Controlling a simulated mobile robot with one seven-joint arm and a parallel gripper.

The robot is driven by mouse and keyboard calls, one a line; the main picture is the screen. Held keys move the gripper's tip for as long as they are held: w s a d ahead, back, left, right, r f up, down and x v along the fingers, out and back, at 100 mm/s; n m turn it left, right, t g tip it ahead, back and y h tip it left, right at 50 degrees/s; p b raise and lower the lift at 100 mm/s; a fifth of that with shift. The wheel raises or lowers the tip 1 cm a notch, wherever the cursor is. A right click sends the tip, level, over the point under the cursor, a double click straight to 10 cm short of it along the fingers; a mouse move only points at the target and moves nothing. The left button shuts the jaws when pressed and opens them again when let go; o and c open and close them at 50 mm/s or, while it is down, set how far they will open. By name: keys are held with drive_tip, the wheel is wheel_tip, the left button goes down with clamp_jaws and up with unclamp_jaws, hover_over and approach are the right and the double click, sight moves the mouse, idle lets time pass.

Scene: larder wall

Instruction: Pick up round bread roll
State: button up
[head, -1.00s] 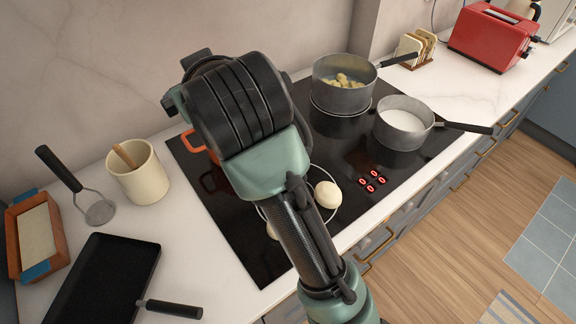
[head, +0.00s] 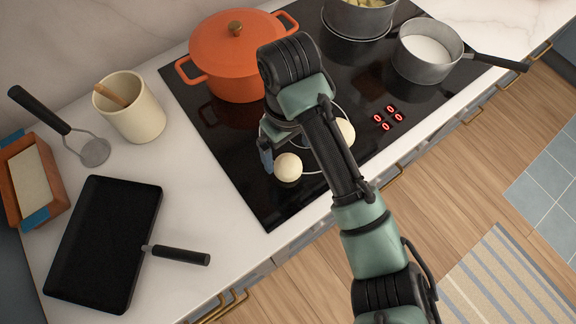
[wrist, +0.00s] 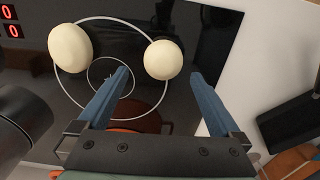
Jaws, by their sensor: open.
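Two pale round bread rolls lie on the black cooktop (head: 245,200), at the ringed front burner. One roll (head: 288,167) shows whole in the head view, left of my arm. The other roll (head: 345,131) is partly covered by my arm. In the wrist view the first roll (wrist: 163,60) lies ahead of the gap between my fingers, and the second roll (wrist: 70,47) is off to the left. My gripper (wrist: 162,82) is open with its blue fingers apart and nothing between them. In the head view my arm hides most of the gripper.
An orange lidded pot (head: 232,62) stands behind my arm. A saucepan of white liquid (head: 426,50) and another saucepan (head: 358,18) stand on the right. A black griddle pan (head: 105,245), cream crock (head: 131,108) and masher (head: 95,150) are on the left counter.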

sight(288, 163)
drive_tip(key=shift+s+f+p, duration=0.2)
drive_tip(key=shift+f, duration=1.1)
drive_tip(key=shift+s+f+p, duration=0.15)
drive_tip(key=shift+f+p, duration=0.05)
drive_tip(key=shift+f, duration=1.1)
drive_tip(key=c, duration=1.3)
drive_tip(key=shift+r, duration=0.1)
